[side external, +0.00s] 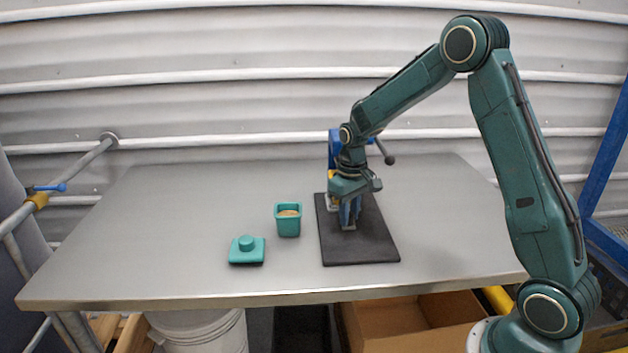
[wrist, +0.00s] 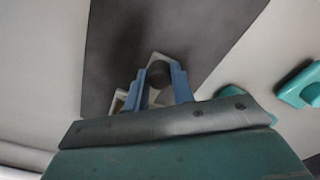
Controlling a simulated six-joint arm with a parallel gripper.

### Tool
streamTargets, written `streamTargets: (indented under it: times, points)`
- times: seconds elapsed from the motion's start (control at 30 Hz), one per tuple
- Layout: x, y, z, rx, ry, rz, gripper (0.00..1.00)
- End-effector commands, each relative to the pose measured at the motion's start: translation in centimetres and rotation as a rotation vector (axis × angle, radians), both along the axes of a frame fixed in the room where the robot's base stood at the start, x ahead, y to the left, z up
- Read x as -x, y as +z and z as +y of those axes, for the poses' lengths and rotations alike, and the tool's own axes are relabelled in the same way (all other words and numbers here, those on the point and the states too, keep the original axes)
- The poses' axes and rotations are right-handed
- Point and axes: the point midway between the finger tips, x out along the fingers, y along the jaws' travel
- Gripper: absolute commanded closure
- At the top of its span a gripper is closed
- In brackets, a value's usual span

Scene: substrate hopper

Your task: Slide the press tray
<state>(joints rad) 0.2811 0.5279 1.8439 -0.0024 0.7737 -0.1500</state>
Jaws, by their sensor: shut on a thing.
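The press (side external: 335,145) is blue with a lever ending in a dark ball, and stands at the back of a dark mat (side external: 360,248). My gripper (side external: 349,222) is low over the mat in front of the press and hides part of it. In the wrist view, the blue fingers of my gripper (wrist: 160,82) are closed around a dark round knob (wrist: 158,72).
A teal cup (side external: 288,226) with tan material inside stands left of the mat. A teal lid with a knob (side external: 246,251) lies farther left and nearer the front edge. The metal table (side external: 170,225) is clear at the left and right.

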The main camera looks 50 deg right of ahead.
Motion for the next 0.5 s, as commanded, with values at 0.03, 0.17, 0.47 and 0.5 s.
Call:
streamTargets:
  times: [0.03, 0.17, 0.47, 0.5]
  points:
    - [-0.2, 0.11, -0.21, 0.005, -0.004, -0.008, 1.0]
    - [-0.2, 0.12, -0.24, 0.005, -0.005, -0.009, 0.7]
    - [-0.09, 0.06, -0.14, 0.004, -0.004, -0.006, 0.53]
    - [-0.08, 0.06, -0.13, 0.004, -0.003, -0.006, 0.53]
